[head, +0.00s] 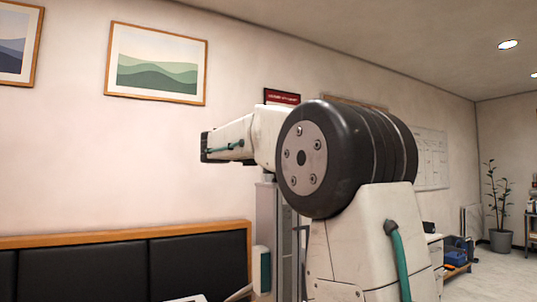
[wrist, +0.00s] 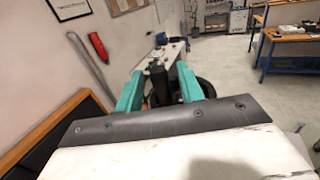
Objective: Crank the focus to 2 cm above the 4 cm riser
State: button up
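My gripper (wrist: 160,78) shows in the wrist view as two teal fingers spread apart, so it is open. A dark upright shape (wrist: 158,88) shows between the fingers. I cannot tell whether it is part of my gripper or something beyond it. Past the fingers is a pale bench (wrist: 170,54) with small dark items on it, too small to make out. I cannot pick out a laser marker, focus crank or riser in either view. In the head view my arm fills the middle, and the gripper fingers are not visible there.
A black padded seat back with a wooden rail (head: 120,236) runs along the wall at lower left in the head view. A grey column (head: 267,225) stands behind my arm. Blue-edged workbenches (wrist: 284,62) stand at right in the wrist view, with open floor before them.

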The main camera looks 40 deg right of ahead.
jog(key=shift+w+d, duration=0.1)
jog(key=shift+d, duration=0.35)
grip_shut()
jog(key=shift+n+t, duration=0.3)
jog(key=shift+t, duration=0.2)
